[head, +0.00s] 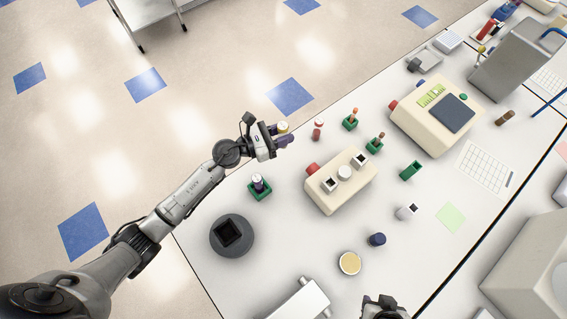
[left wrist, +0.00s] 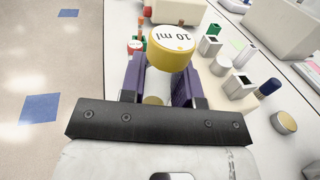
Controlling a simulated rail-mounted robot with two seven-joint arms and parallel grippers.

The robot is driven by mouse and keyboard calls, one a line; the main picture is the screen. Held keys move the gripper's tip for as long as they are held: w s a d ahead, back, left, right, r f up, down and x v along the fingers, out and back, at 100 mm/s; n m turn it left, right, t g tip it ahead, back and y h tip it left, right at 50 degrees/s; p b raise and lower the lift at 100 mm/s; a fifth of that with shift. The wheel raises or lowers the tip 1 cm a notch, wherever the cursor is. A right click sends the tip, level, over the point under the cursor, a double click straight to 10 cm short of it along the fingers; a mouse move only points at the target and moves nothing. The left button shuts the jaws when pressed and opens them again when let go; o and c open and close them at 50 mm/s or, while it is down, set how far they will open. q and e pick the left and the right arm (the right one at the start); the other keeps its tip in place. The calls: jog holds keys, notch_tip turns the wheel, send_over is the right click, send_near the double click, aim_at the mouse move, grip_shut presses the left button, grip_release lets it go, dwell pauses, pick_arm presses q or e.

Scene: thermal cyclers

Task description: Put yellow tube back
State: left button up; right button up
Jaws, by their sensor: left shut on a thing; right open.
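My left gripper (head: 284,137) is shut on the yellow tube (head: 282,127), holding it near the far edge of the bench. In the left wrist view, the tube's yellow cap (left wrist: 172,55) with a white "10 ml" top stands up between the purple fingers of the gripper (left wrist: 158,88). The tube's lower part is mostly hidden. Green holders with tubes stand nearby: one (head: 350,123) with an orange top, one (head: 375,145) with a reddish top, and one (head: 260,191) with a white-topped dark tube. Another green holder (head: 411,170) lies to the right. My right gripper (head: 384,306) is open at the bottom edge, partly cut off.
A red-topped tube (head: 318,128) stands right of my left gripper. A beige device (head: 337,197) with square wells sits mid-bench; a larger one (head: 432,130) stands behind. A grey round device (head: 217,245), a dark blue cap (head: 377,240) and a tan-topped jar (head: 349,263) are nearer.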

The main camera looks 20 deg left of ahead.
pick_arm(q)
notch_tip(320, 180, down, 6)
jog(key=shift+d+r+b, duration=0.1)
jog(key=shift+b, duration=0.7)
pick_arm(e)
notch_tip(320, 180, down, 2)
jog(key=shift+a, duration=0.15)
pick_arm(q)
jog(key=shift+w+f+b, duration=0.1)
jog(key=shift+f+b, duration=0.35)
jog(key=shift+f, duration=1.5)
pick_arm(e)
jog(key=shift+f, duration=0.45)
pick_arm(q)
jog(key=shift+f, duration=0.45)
jog(key=shift+f, duration=0.1)
pick_arm(e)
jog(key=shift+f, duration=0.15)
pick_arm(q)
jog(key=shift+f+b, duration=0.15)
jog(key=shift+b, duration=0.15)
pick_arm(e)
jog(key=shift+f, duration=0.15)
pick_arm(q)
jog(key=o, duration=0.8)
jog(key=shift+c, duration=0.2)
jog(key=shift+r, duration=0.2)
pick_arm(e)
jog(key=shift+r, duration=0.2)
